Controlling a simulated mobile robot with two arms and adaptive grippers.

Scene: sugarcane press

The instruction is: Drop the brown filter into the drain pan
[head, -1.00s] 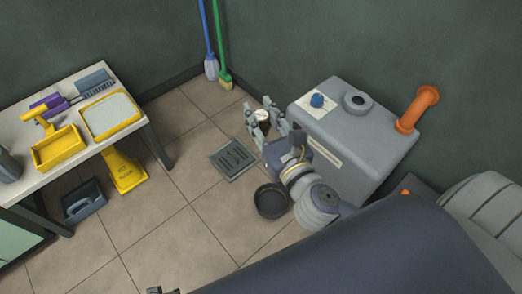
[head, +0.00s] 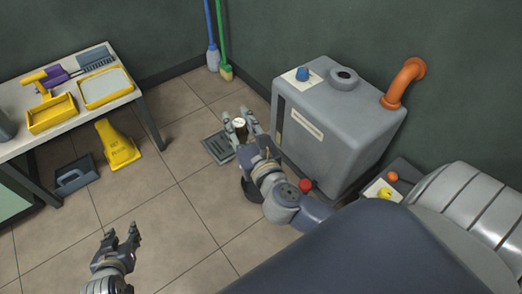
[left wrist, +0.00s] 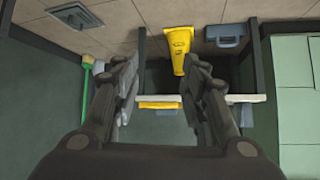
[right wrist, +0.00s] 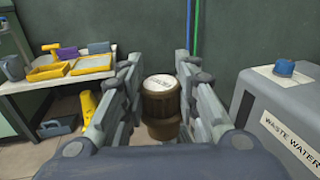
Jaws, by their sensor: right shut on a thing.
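The brown filter (head: 240,131) with a pale lid is held between the fingers of my right gripper (head: 242,119). It also shows upright in the right wrist view (right wrist: 161,104), between the gripper's two fingers (right wrist: 160,88). The dark round drain pan (head: 249,190) is on the floor, partly hidden behind my right arm. The filter appears beyond the pan in the head view, near the floor grate. My left gripper (head: 122,238) is open and empty at the lower left; its spread fingers also show in the left wrist view (left wrist: 165,75).
A grey waste-water tank (head: 335,125) with an orange pipe (head: 403,82) stands right of the right gripper. A floor grate (head: 217,147) lies left of the filter. A table (head: 146,112) with yellow trays, a yellow wet-floor sign (head: 118,147) and a grey caddy (head: 75,176) are at left.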

